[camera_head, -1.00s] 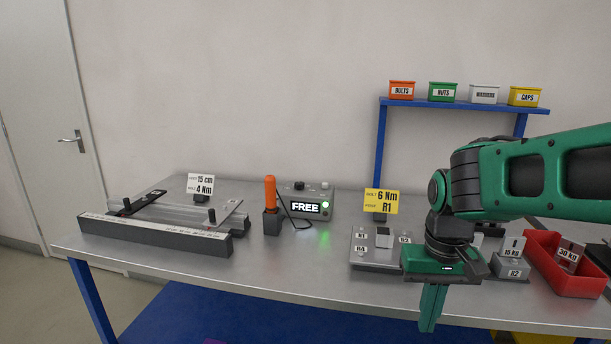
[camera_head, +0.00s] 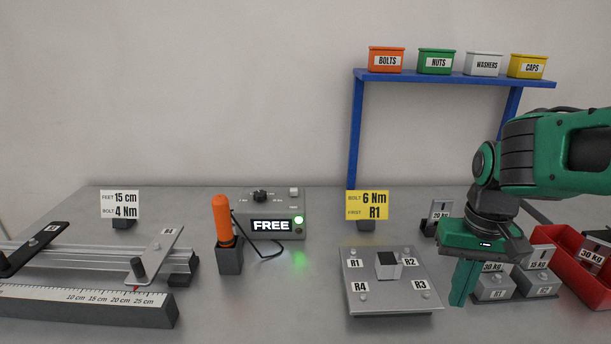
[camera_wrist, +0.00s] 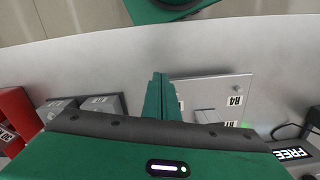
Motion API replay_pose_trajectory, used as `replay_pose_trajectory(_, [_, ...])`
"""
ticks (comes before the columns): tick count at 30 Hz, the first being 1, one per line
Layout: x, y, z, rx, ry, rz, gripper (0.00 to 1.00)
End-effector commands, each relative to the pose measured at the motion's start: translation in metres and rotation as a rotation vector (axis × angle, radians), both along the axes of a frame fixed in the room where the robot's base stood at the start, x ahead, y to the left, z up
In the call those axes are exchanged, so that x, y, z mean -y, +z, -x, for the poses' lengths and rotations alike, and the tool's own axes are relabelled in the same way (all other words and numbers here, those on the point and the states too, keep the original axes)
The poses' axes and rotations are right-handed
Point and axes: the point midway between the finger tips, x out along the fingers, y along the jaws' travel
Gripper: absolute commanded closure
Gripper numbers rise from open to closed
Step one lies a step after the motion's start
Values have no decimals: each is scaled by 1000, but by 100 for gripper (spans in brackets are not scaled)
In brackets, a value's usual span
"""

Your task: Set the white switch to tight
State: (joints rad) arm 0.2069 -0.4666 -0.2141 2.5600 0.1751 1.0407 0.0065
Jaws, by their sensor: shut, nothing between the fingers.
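The grey control box (camera_head: 284,222) stands at the back middle of the table. The switch's exact position is too small to tell. My gripper (camera_head: 462,298) is shut and empty, pointing down well to the right of the box. In the wrist view my gripper (camera_wrist: 161,78) is shut, and the display (camera_wrist: 291,153) shows at the lower right; the switch is not visible there.
An orange-handled tool (camera_head: 222,220) stands in a holder left of the box, its black cable in front of the box. A plate (camera_head: 390,304) with posts R1 to R4 lies left of my gripper. Weights (camera_head: 493,288) and a red bin (camera_head: 566,262) are at right. A ruled rail (camera_head: 80,306) is at left.

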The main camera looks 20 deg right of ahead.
Motion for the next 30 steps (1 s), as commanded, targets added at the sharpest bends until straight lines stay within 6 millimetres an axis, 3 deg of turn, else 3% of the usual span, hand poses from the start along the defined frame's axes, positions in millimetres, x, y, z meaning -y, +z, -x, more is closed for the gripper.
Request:
replay_pose_trajectory(9, [0, 0, 0, 0, 0, 0, 100])
replay_pose_trajectory(11, [1, 6, 8, 14, 3, 4, 100])
replay_pose_trajectory(14, [6, 15, -5, 18, 8, 26, 100])
replay_pose_trajectory(17, [18, 29, -36, 22, 24, 66, 100])
replay_pose_trajectory(22, [24, 63, -116, 52, 66, 152, 100])
replay_pose_trajectory(26, [15, 84, -182, 86, 103, 202, 100])
replay_pose_trajectory(30, [-8, 101, -252, 132, 145, 233, 100])
